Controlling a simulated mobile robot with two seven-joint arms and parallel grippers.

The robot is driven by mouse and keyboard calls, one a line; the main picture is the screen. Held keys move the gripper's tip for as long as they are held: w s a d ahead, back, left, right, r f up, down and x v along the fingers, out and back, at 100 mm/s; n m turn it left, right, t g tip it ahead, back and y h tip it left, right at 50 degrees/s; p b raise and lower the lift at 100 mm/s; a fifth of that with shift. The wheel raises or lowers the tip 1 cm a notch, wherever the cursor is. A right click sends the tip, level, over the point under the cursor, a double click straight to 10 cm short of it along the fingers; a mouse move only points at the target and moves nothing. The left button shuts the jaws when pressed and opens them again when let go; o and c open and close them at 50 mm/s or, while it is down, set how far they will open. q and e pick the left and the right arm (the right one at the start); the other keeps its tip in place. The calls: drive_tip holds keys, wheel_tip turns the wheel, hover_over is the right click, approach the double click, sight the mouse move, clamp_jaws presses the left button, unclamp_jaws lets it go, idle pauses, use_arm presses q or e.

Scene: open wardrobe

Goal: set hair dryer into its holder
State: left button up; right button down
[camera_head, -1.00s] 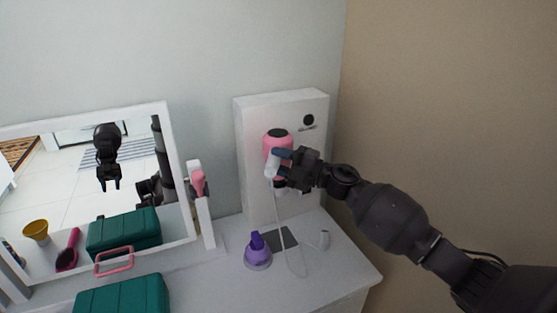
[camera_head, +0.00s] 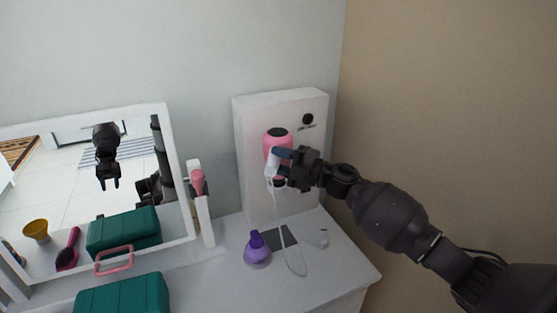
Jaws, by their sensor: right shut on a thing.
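The pink and white hair dryer (camera_head: 274,139) is upright in front of the tall white holder (camera_head: 253,129), which stands against the wall. My right gripper (camera_head: 284,163) is shut on the hair dryer's light handle, and its fingers hide part of it. A thin pale cord (camera_head: 288,252) hangs from the dryer to the table. I cannot tell whether the dryer touches the holder or hangs just in front of it. My left gripper is seen only as a dark arm shape in the mirror, not directly.
A framed mirror (camera_head: 180,190) and a green case (camera_head: 124,296) with a pink handle are at left.

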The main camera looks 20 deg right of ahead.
drive_tip(key=shift+f, duration=0.5)
drive_tip(key=shift+b, duration=0.3)
idle(0.5)
drive_tip(key=shift+f+b, duration=0.3)
drive_tip(key=shift+f, duration=0.3)
idle(0.8)
drive_tip(key=shift+f, duration=0.35)
drive_tip(key=shift+s+f, duration=0.15)
drive_tip(key=shift+f, duration=0.5)
idle(0.8)
drive_tip(key=c, duration=0.8)
unclamp_jaws()
drive_tip(key=shift+o, duration=0.6)
drive_tip(key=shift+r, duration=0.15)
drive_tip(key=shift+o, duration=1.2)
drive_tip(key=shift+r, duration=0.1)
